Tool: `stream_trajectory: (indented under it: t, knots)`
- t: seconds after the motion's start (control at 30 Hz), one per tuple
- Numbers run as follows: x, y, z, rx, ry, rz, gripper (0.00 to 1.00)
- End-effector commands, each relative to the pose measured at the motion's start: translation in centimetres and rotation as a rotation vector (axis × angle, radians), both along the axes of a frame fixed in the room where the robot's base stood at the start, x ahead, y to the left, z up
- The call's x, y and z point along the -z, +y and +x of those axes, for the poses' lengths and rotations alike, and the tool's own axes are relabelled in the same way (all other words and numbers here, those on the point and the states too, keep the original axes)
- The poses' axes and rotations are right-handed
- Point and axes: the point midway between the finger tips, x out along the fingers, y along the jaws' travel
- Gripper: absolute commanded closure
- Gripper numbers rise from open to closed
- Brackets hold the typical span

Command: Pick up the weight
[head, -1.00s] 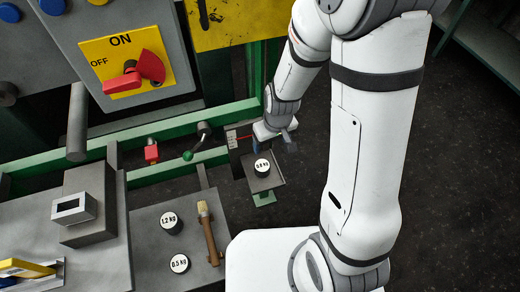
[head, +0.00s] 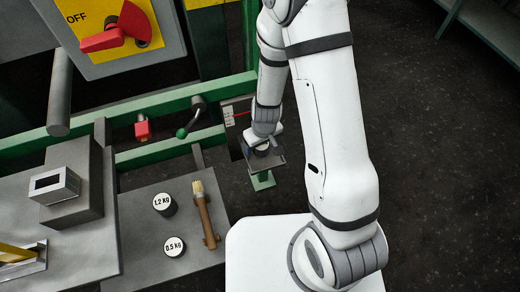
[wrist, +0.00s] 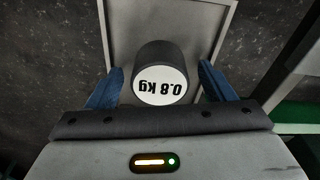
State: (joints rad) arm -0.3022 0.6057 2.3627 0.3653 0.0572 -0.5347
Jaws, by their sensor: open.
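A dark cylindrical weight with a white top marked 0.8 kg (wrist: 162,85) stands on a small grey plate (wrist: 218,12). In the head view this weight (head: 262,150) is mostly covered by my gripper (head: 263,142). In the wrist view my gripper (wrist: 160,88) is open, with one blue finger on each side of the weight. Gaps show between the fingers and the weight. Two other weights, marked 1.2 kg (head: 164,204) and 0.5 kg (head: 174,246), stand upright on a grey shelf at the lower left in the head view.
A brush with a wooden handle (head: 206,215) lies beside the two weights. A green rail (head: 175,150) with a green-knobbed lever (head: 190,118) runs left of the plate. A red-handled switch (head: 118,28) is at upper left. Dark floor (head: 430,150) is open on the right.

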Motion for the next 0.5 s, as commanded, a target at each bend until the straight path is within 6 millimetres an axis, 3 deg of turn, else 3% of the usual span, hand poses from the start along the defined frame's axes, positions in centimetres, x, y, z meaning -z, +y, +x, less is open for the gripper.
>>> stream_trajectory:
  t: [0.23,0.5]
  knots:
    - [0.03,0.04,0.01,-0.001,0.000,0.000,0.25]
    - [0.03,0.05,-0.01,-0.002,0.000,0.000,0.47]
